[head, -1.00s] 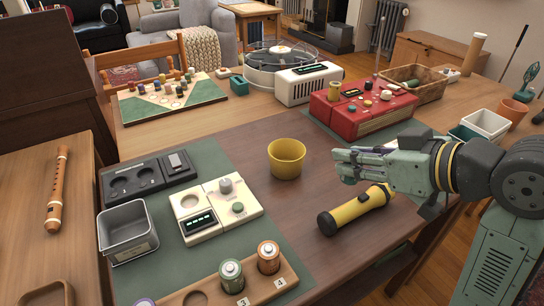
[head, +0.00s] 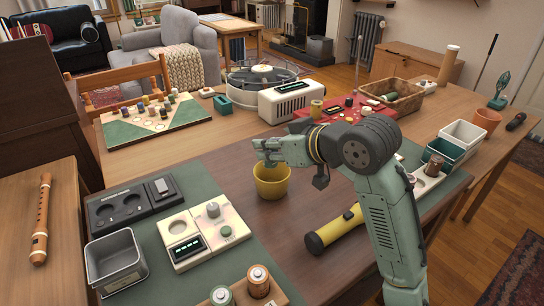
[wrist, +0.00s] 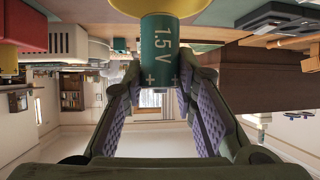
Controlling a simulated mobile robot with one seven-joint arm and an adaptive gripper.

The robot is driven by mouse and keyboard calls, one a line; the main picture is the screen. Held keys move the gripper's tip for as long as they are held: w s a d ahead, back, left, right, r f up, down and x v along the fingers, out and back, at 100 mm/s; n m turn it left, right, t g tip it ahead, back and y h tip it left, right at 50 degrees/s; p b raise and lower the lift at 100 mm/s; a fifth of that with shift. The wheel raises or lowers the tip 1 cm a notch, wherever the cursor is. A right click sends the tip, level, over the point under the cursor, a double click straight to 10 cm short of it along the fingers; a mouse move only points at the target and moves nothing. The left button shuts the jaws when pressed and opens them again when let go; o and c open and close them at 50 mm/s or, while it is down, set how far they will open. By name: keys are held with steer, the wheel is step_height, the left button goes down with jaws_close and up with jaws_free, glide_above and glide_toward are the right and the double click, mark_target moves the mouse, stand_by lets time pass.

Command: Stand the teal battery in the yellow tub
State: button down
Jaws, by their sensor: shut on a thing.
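The yellow tub (head: 271,183) stands on the dark table mat area in the middle of the head view. In the wrist view it shows at the top edge (wrist: 165,5). My gripper (head: 266,152) is over the tub's rim in the head view. In the wrist view my gripper (wrist: 160,95) is shut on the teal battery (wrist: 160,50), marked 1.5 V, which sits between the fingertips. The battery's far end is by the yellow tub; whether it touches is unclear. In the head view the battery is hidden by the gripper or too small to tell.
A yellow flashlight (head: 335,229) lies right of the tub, under my arm. A cream device (head: 192,236) and a grey bin (head: 117,262) stand to the left. A green and an orange battery (head: 258,280) stand at the front. A red box (head: 310,118) is behind.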

mark_target(275, 163)
step_height(275, 163, down, 3)
steer(key=shift+f, duration=0.2)
steer(key=shift+f+b, duration=0.5)
steer(key=shift+f, duration=0.15)
steer(key=c, duration=1.6)
jaws_free()
steer(key=shift+r, duration=0.1)
